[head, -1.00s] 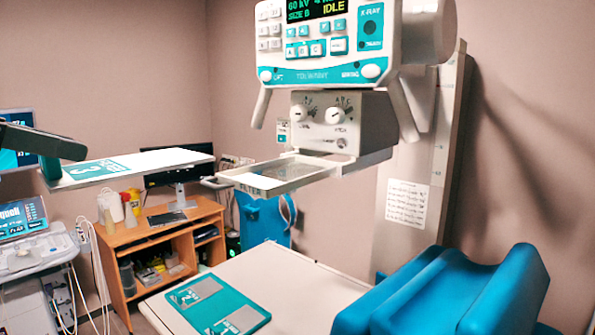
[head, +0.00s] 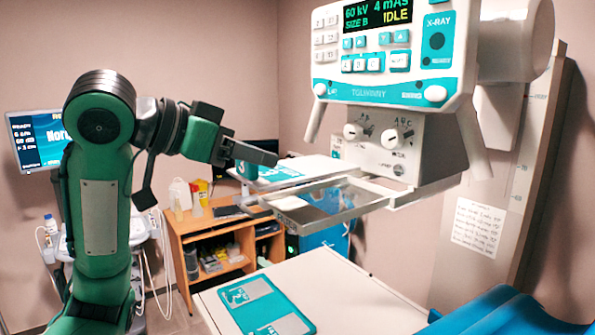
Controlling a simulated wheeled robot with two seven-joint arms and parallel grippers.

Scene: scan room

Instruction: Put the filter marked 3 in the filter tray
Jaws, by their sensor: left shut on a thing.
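My left gripper (head: 256,160) is shut on the filter marked 3 (head: 312,166), a flat white plate with a teal label at its held end. The gripper hides part of the label. The plate is held level. In the head view it shows just behind and above the filter tray (head: 347,213), a pale open frame sticking out under the X-ray head. Their outlines overlap, and I cannot tell whether they touch. My right gripper is not in view.
The X-ray head (head: 395,88) with its control panel hangs above the tray. Below is a white table (head: 345,300) with a teal holder (head: 262,305) bearing grey plates. A blue cushion (head: 505,312) lies at the lower right. A wooden desk (head: 215,225) stands behind.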

